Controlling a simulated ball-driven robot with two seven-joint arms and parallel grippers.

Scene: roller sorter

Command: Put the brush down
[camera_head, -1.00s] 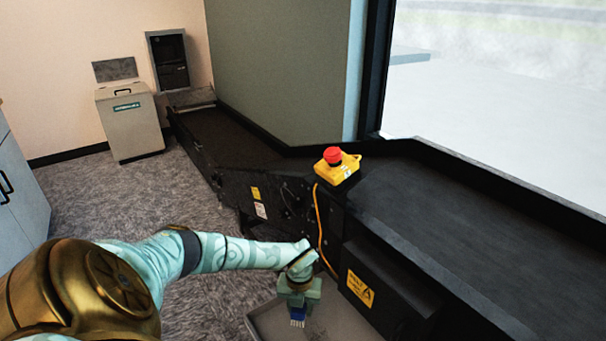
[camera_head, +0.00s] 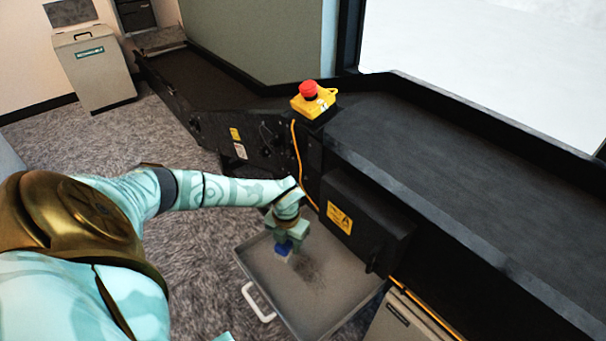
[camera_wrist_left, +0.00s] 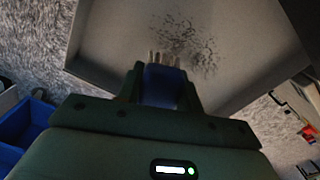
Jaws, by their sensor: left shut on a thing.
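A small blue brush (camera_head: 284,248) with pale bristles is held in my left gripper (camera_head: 287,240). In the left wrist view the blue brush (camera_wrist_left: 161,85) sits between the two fingers of my left gripper (camera_wrist_left: 161,88), bristles pointing away from the palm. The gripper is over the back left part of a grey metal tray (camera_head: 325,318). Dark debris (camera_head: 310,272) lies on the tray floor beside the brush. I cannot tell whether the bristles touch the tray. My right gripper is not in view.
The tray has a white handle (camera_head: 257,303) at its front left and sits beside a black conveyor (camera_head: 430,150). A yellow box with a red stop button (camera_head: 312,100) stands on the conveyor's edge. A blue bin (camera_wrist_left: 22,125) shows in the left wrist view. Carpet is clear at left.

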